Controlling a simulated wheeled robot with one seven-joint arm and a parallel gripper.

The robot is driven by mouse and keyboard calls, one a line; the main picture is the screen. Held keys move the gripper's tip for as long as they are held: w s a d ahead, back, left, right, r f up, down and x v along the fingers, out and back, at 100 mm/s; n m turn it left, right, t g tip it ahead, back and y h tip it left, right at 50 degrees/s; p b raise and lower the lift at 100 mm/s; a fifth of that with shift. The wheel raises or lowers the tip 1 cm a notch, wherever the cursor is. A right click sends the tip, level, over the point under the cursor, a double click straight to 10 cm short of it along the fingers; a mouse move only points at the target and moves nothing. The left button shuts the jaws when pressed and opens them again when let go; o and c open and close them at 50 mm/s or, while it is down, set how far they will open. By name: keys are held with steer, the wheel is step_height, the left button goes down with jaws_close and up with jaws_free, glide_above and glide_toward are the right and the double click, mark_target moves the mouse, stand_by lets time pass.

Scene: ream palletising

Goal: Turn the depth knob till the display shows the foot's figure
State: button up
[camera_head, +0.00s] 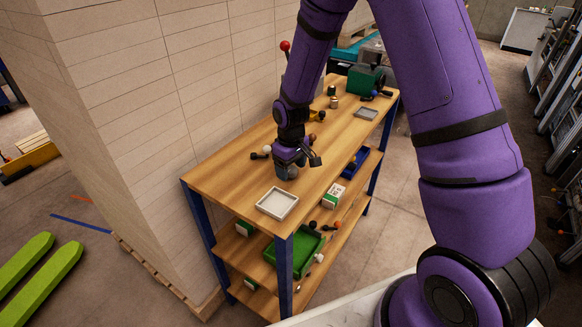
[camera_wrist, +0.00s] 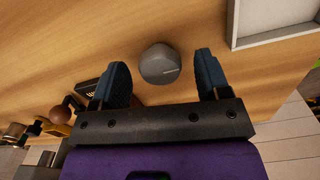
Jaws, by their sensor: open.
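A grey round knob-like piece (camera_wrist: 160,64) sits on the wooden bench top, with a small mark on its side too small to read. My gripper (camera_wrist: 161,75) is open and empty, its two blue fingers pointing at the bench on either side of the knob, with gaps showing. In the head view my gripper (camera_head: 289,160) is low over the bench, and the grey piece (camera_head: 286,174) shows just under it. A small black block with a pale mark (camera_wrist: 91,91) lies beside the left finger and may be the display; I cannot read it. I cannot make out the foot.
A pale square tray (camera_head: 277,203) lies at the bench's near end; its rim (camera_wrist: 233,25) shows in the wrist view. Small balls and knobs (camera_head: 262,153) lie behind my gripper. A green machine (camera_head: 365,79) stands at the far end. A tiled wall (camera_head: 215,75) runs along the back.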

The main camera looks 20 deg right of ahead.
step_height(320, 180, up, 11)
steer(key=shift+f, duration=0.15)
stand_by(0.6)
step_height(320, 180, up, 11)
steer(key=m+t, duration=0.1)
glide_above(291, 169)
steer(key=s+d, duration=0.2)
steer(key=s, duration=0.3)
steer(key=s+d+r+m+t, duration=0.2)
steer(key=s+r, duration=0.5)
steer(key=s+d+r+m+t, duration=0.1)
steer(key=s+r, duration=0.2)
steer(key=s, duration=0.5)
steer(key=s+d+r+m+t, duration=0.1)
steer(key=s+d+r, duration=0.1)
steer(key=s, duration=0.7)
steer(key=shift+s+r, duration=0.15)
steer(key=shift+r, duration=0.7)
stand_by(0.4)
